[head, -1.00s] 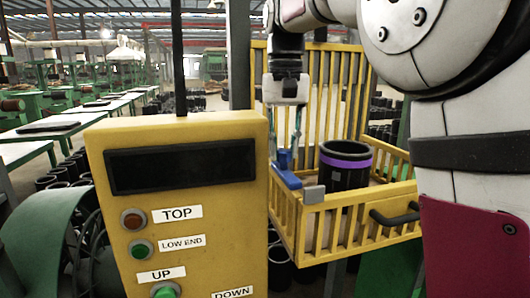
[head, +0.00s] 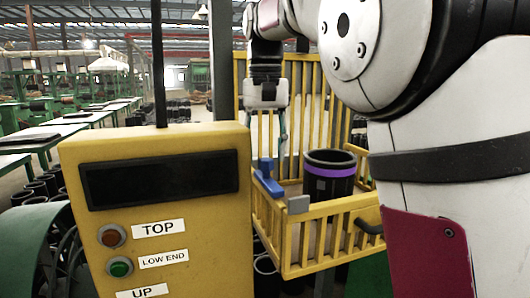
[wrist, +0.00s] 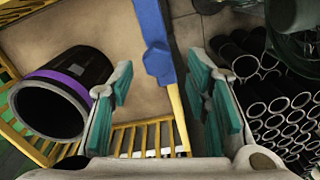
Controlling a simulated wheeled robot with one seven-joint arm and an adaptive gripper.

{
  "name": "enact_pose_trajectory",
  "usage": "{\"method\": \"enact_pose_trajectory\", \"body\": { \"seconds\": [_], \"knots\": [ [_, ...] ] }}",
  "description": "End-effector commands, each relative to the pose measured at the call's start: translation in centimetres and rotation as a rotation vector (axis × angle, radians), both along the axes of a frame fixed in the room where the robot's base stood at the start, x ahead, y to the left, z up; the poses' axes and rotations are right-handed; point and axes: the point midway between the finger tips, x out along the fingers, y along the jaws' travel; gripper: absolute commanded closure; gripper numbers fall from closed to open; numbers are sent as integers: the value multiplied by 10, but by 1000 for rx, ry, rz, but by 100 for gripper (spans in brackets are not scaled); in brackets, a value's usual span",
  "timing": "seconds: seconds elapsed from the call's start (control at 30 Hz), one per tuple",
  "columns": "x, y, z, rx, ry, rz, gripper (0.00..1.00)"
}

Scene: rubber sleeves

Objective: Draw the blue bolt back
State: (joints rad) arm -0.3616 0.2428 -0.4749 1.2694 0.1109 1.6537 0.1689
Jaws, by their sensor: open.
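The blue bolt (head: 266,176) sits on the top rail of the yellow crate's (head: 318,210) near left corner, with an upright handle and a grey block (head: 298,204) by its near end. In the wrist view the bolt (wrist: 155,45) is a long blue bar with a wider part, running along the crate's edge. My gripper (head: 268,130) hangs above and behind the bolt. In the wrist view my gripper (wrist: 163,100) is open, its teal pads wide apart and empty. The bolt appears between and beyond the fingertips, apparently not touching them.
A black sleeve with a purple band (head: 330,175) stands inside the crate. A yellow control panel (head: 160,200) stands at the near left. Several black tubes (wrist: 275,100) lie stacked outside the crate. My arm covers the right side of the head view.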

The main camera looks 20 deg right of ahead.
Motion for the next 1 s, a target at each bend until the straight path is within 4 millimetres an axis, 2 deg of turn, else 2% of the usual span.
{"method": "enact_pose_trajectory", "body": {
  "seconds": [0.23,0.43,0.63,1.0],
  "knots": [
    [1,-1,37,-2,-6,-1,56],
    [1,0,58,-1,-4,-1,56],
    [1,0,66,0,-3,-1,56],
    [0,0,66,0,-3,0,56]
  ]
}}
